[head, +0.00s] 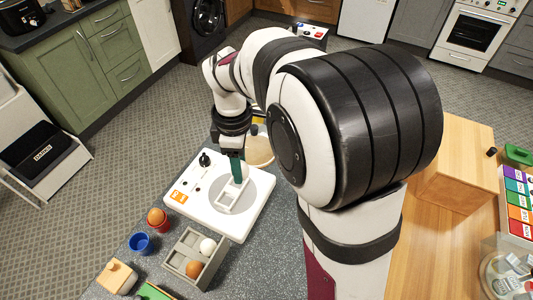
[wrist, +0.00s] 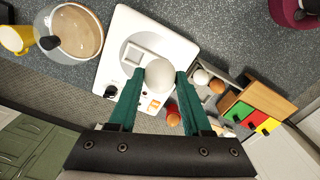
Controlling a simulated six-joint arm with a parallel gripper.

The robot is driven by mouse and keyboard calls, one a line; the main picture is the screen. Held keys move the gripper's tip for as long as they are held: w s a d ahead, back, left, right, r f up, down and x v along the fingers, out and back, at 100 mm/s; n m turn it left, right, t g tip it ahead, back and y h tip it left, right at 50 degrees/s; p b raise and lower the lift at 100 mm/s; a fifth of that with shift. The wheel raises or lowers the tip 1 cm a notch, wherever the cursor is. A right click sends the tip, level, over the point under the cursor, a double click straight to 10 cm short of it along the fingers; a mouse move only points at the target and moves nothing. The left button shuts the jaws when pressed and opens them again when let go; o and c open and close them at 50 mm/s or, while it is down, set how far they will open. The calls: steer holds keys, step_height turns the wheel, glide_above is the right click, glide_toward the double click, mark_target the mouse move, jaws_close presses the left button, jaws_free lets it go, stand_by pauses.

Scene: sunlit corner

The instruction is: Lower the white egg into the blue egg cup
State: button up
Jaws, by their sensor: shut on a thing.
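My gripper (wrist: 160,74) has green fingers shut on a white egg (wrist: 159,73), held between the fingertips over the white appliance. In the head view my gripper (head: 238,178) points down above the appliance's grey disc, and the held egg cannot be made out. The blue egg cup (head: 140,243) stands on the counter left of the appliance, apart from my gripper, and looks empty. I cannot make it out in the wrist view. A brown egg (head: 157,216) sits in a red cup beside the blue one; this egg also shows in the wrist view (wrist: 173,117).
The white appliance (head: 186,186) has a knob and a white square frame (head: 229,202) on its disc. A grey divided crate (head: 178,262) holds another white egg (head: 208,246) and a brown egg (head: 193,269). A lidded pan (wrist: 78,32) and yellow mug (wrist: 14,39) stand beyond.

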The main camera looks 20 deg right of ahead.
steer(key=s+a+f, duration=0.1)
steer(key=a+f, duration=0.2)
steer(key=a, duration=1.1)
steer(key=s+a+f, duration=0.1)
steer(key=a+f, duration=0.3)
steer(key=a, duration=0.9)
steer(key=shift+a+f, duration=0.2)
steer(key=shift+a, duration=0.15)
steer(key=shift+s+f, duration=0.1)
steer(key=shift+f, duration=0.05)
steer(key=shift+f, duration=1.15)
steer(key=shift+f, duration=0.15)
steer(key=o, duration=0.9)
